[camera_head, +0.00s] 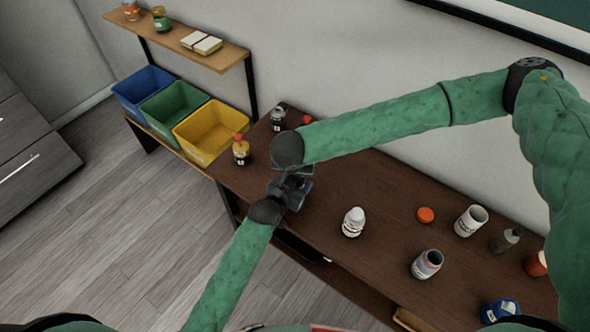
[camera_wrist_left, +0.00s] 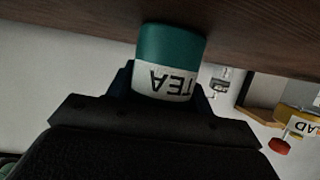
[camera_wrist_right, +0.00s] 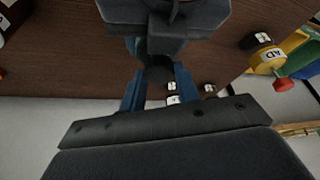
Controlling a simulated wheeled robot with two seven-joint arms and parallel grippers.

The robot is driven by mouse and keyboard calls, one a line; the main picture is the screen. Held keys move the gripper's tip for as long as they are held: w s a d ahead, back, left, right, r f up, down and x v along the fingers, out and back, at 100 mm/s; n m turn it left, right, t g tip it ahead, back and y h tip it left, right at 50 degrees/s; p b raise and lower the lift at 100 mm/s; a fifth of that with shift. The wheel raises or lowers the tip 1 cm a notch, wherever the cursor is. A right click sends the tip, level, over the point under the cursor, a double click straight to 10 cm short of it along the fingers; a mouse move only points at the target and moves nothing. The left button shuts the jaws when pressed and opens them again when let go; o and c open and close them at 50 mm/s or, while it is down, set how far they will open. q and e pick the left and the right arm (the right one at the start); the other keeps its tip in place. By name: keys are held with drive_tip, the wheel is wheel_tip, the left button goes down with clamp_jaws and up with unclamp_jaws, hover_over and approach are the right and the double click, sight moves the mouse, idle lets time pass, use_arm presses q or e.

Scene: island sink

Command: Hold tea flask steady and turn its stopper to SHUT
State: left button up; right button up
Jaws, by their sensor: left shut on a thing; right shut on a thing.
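The tea flask (camera_wrist_left: 170,55) shows in the left wrist view as a green body with a white label reading TEA upside down. My left gripper (camera_head: 285,192) is shut on the flask's body; it also shows in the left wrist view (camera_wrist_left: 165,85). My right gripper (camera_head: 296,178) meets the left one from above in the head view. In the right wrist view its blue fingers (camera_wrist_right: 158,90) are closed around a small dark piece, apparently the stopper (camera_wrist_right: 158,74). The flask is almost wholly hidden by the grippers in the head view. No SHUT mark or stopper angle is readable.
A brown table (camera_head: 385,205) lies below my grippers. A yellow bottle with a red top (camera_head: 241,151) stands at its left end, and a white bottle (camera_head: 353,222) stands right of my grippers. Several other containers crowd the right end. Blue, green and yellow bins (camera_head: 205,132) stand beyond.

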drive_tip(key=shift+n+y, duration=0.3)
drive_tip(key=shift+n, duration=0.5)
drive_tip(key=o, duration=1)
drive_tip(key=shift+r, duration=0.1)
drive_tip(key=v, duration=1.1)
drive_tip(key=shift+s+d+r, duration=0.1)
drive_tip(key=shift+s+r, duration=0.05)
drive_tip(key=shift+r, duration=0.25)
